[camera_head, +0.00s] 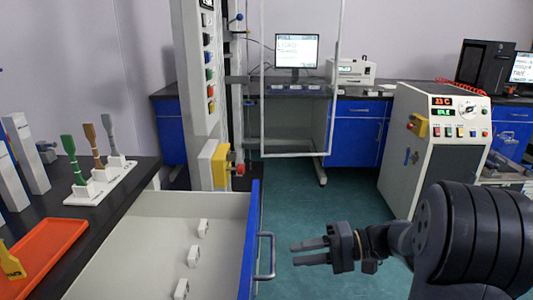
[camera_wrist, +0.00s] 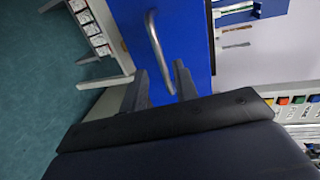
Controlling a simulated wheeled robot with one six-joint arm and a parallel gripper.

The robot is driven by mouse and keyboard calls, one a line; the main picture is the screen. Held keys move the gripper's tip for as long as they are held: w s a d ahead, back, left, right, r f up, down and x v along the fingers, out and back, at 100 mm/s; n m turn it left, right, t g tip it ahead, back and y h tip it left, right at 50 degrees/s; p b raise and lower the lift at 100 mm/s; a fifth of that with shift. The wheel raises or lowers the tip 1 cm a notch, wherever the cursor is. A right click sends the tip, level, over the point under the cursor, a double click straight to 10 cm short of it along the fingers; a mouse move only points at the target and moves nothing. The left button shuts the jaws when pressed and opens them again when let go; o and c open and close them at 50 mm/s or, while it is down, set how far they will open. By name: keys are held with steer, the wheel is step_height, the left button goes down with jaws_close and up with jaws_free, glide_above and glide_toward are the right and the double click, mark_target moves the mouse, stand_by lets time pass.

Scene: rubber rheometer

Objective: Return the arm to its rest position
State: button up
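My gripper (camera_head: 312,252) is at the lower right of the head view, with its fingers pointing left and a gap between them. It is open and empty. In the head view it is to the right of the metal handle (camera_head: 266,255) on the blue front (camera_head: 249,240) of an open drawer (camera_head: 150,240), and apart from it. In the wrist view, the handle (camera_wrist: 158,45) and the blue drawer front (camera_wrist: 195,30) lie beyond the two dark fingertips (camera_wrist: 160,85). My dark arm fills the lower right of the head view.
The open drawer holds several small white holders (camera_head: 194,257). On the dark counter are an orange tray (camera_head: 45,255) and a white rack (camera_head: 102,184) with green, brown and grey specimens. A white machine (camera_head: 435,150) stands behind my arm. Green floor (camera_head: 300,205) is free between drawer and machine.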

steer(key=b+x, duration=0.1)
steer(key=x, duration=0.6)
steer(key=shift+a, duration=0.45)
steer(key=shift+f, duration=0.1)
